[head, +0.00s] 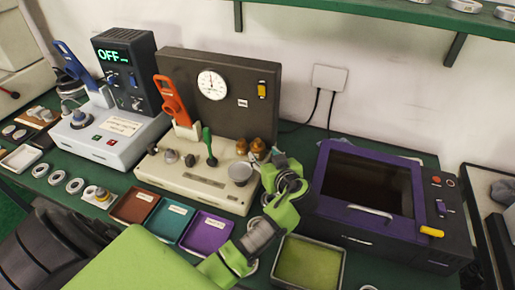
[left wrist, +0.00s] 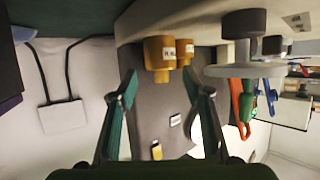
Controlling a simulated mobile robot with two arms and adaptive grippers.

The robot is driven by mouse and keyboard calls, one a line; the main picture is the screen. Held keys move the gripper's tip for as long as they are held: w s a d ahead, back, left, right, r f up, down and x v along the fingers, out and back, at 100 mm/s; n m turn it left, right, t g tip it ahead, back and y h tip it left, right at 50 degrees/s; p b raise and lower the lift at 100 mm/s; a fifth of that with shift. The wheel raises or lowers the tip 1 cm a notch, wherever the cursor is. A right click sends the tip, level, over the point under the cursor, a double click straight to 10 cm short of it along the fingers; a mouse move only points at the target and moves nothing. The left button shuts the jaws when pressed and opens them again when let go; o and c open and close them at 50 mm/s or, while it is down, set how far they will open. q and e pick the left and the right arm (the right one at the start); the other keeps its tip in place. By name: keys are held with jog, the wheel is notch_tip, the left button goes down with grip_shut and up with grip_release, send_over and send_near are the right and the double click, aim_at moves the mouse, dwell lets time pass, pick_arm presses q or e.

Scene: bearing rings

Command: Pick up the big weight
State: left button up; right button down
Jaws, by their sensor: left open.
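I cannot tell for sure which is the big one. My left gripper (head: 276,172) is close to the weights. In the wrist view its fingers (left wrist: 162,102) are apart, with nothing held between them. My right gripper is not in view.
A purple-framed oven (head: 368,185) stands to the right. Small coloured trays (head: 205,232) and a green-lined tray (head: 308,262) lie in front.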

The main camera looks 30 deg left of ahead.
aim_at(259, 147)
pick_arm(q)
jog(key=shift+w+a, duration=0.4)
jog(key=shift+a, duration=0.05)
jog(key=p+x, duration=0.2)
jog(key=x, duration=0.2)
jog(key=shift+w+a+f, duration=0.1)
jog(key=shift+a+f, duration=0.1)
jog(key=shift+a, duration=0.05)
grip_shut()
jog(key=shift+w+r, duration=0.1)
jog(key=shift+r, duration=0.05)
